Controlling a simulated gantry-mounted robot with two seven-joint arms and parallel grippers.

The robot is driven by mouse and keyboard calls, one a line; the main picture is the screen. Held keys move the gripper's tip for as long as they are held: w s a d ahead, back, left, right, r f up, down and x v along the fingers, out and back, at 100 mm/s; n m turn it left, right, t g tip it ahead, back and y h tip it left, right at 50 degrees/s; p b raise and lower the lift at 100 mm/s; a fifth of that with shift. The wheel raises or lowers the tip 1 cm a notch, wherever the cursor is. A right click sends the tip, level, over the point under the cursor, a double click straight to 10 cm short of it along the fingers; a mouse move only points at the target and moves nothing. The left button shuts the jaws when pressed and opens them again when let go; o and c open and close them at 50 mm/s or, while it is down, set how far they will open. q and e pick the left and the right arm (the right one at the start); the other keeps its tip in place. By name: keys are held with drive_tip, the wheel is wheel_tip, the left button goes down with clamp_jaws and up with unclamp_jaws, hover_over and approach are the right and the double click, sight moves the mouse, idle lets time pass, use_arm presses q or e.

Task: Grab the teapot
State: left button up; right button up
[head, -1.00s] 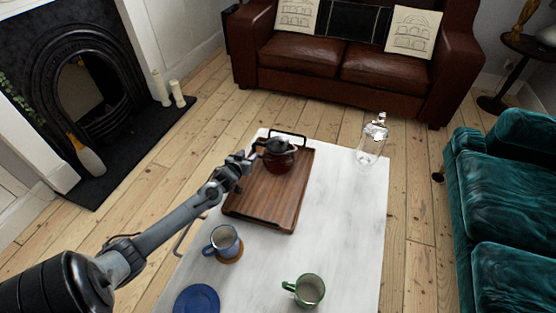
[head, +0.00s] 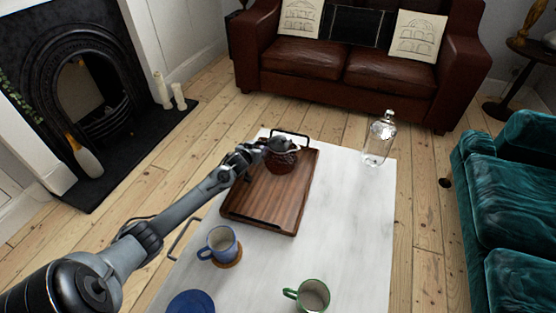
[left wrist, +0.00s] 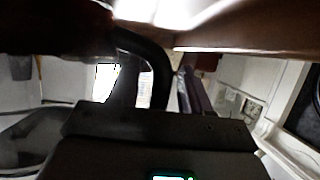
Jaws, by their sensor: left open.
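The teapot (head: 281,160), dark reddish-brown with a grey lid, stands on the far part of the wooden tray (head: 262,208). My left gripper (head: 262,152) is open at the teapot's left side, very close to it. Whether it touches the teapot is hard to tell in the head view. In the left wrist view a dark curved bar (left wrist: 156,65), perhaps the teapot's handle, shows just beyond the gripper's dark body. The fingertips are not clear there. My right gripper is not in view.
The tray lies on a white table with a blue mug (head: 221,243) on a coaster, a green mug (head: 312,296), a blue plate (head: 191,303) and a clear glass bottle (head: 379,140). The table's right side is mostly clear. A brown sofa (head: 345,75) stands beyond.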

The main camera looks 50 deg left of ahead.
use_arm(q)
drive_tip(key=shift+s, duration=0.1)
drive_tip(key=shift+c, duration=0.4)
clamp_jaws()
idle(0.8)
drive_tip(key=shift+r, duration=0.2)
